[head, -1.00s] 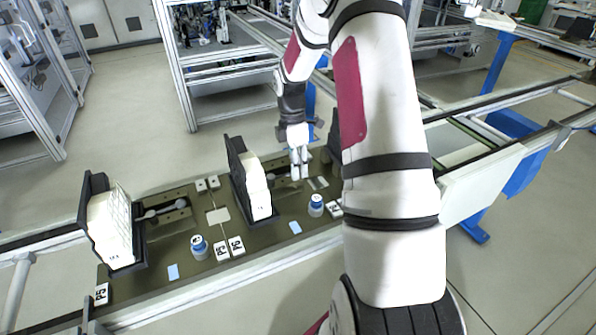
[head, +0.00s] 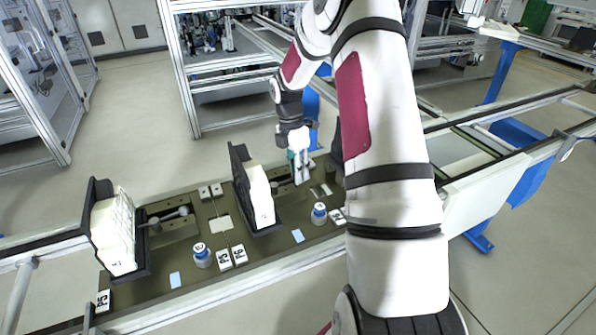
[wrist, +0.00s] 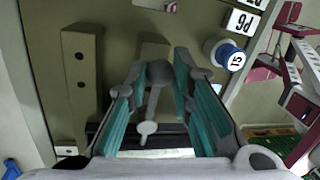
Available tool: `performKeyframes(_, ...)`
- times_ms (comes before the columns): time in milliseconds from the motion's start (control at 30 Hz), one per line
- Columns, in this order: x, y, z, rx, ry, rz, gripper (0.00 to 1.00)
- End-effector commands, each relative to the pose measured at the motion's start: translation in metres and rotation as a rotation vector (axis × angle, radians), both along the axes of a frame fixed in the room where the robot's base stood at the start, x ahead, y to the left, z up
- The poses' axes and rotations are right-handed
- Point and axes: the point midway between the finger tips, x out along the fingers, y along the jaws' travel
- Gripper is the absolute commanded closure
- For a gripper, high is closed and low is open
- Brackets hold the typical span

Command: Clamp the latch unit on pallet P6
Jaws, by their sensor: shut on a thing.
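Pallet P6 (head: 262,243) is the right part of the olive pallet row in the head view, beside its P6 label (head: 239,255). The label also shows in the wrist view (wrist: 241,21). My gripper (head: 302,178) reaches down over the back of this pallet. In the wrist view the grey latch lever (wrist: 148,128), with a round knob, lies between my teal-padded fingers (wrist: 159,72), which are shut on it. The finger contact is partly hidden. In the head view my fingers and the black holder largely cover the latch unit.
A black holder with a white block (head: 258,195) stands upright left of my gripper. A blue-capped jar (head: 319,213) stands in front, and shows in the wrist view (wrist: 226,56). The neighbouring pallet P5 (head: 185,262) has another holder (head: 115,235), a jar (head: 201,255) and a lever (head: 165,216).

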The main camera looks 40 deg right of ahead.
Motion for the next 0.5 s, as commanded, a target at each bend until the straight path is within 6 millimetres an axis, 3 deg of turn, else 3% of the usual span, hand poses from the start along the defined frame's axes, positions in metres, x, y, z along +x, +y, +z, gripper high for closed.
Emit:
performKeyframes(33,0.0004,-0.0009,0.0007,-0.002,-0.002,0.001,1.0)
performKeyframes(67,0.0004,-0.0009,0.0007,-0.002,-0.002,0.001,0.74)
performKeyframes(133,0.0003,-0.001,0.0006,-0.002,-0.002,0.001,0.59)
performKeyframes(500,0.0009,-0.0008,0.0034,-0.001,-0.002,-0.001,0.59)
